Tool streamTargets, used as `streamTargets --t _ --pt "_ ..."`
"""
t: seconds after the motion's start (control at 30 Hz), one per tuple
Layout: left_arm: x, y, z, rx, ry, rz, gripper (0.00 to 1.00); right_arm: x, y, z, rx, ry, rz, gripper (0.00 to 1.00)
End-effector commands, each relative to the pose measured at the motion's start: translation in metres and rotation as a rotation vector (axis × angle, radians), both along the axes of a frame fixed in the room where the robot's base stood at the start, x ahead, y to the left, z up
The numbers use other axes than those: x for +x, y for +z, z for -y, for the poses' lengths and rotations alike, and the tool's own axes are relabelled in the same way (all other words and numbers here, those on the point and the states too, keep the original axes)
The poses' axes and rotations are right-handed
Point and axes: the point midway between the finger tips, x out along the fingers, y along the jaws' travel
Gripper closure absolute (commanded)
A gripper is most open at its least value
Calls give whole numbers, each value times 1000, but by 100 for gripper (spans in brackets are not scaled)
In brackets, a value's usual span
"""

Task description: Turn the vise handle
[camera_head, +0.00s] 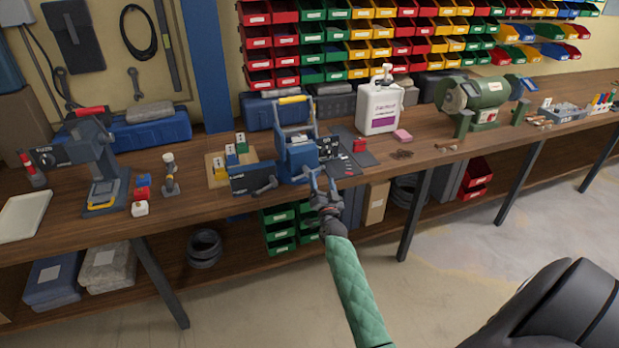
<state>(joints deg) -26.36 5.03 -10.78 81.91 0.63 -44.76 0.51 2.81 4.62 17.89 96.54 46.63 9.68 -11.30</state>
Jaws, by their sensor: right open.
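A blue vise (297,160) stands at the front edge of the wooden workbench, near the middle of the view. A dark blue block (247,180) is at its front left, with a small grey handle bar (266,187) on its front. I cannot tell for certain whether this bar is the vise handle. My right gripper (322,183) reaches up from below on its green-sleeved arm. It is open, just in front of the vise's right side and right of the grey bar. The picture is too small to show whether it touches the vise. My left gripper is not in view.
A white bottle (379,108) and a green bench grinder (483,100) stand right of the vise. A press (103,165) stands at the left. Green drawers (280,230) are under the bench. Coloured bins (330,50) line the wall.

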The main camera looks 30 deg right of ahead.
Motion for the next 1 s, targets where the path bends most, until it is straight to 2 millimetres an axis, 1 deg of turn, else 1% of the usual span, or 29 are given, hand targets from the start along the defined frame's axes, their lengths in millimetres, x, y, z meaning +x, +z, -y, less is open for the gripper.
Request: streamTargets --t 0.03,0.1,0.17,0.23,0.3,0.4,0.47,0.57,0.67,1.0 --pt "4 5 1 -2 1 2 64 0 6 0 -43 18 -33 35" --pt "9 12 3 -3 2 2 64 1 11 -1 -99 46 -96 35" --pt "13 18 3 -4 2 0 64 3 12 -3 -137 69 -160 35" --pt "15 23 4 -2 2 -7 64 4 7 -7 -161 93 -234 35" --pt "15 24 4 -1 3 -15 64 6 -1 -10 -167 114 -296 35" --pt "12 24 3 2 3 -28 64 7 -13 -13 -150 136 -354 35" --pt "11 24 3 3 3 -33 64 8 -17 -14 -130 147 -367 35" --pt "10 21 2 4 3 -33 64 12 -17 -14 -112 153 -366 35" --pt "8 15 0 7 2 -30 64 22 -15 -11 -112 153 -363 35" --pt "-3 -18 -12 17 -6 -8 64 67 -15 -1 -112 154 -364 35"
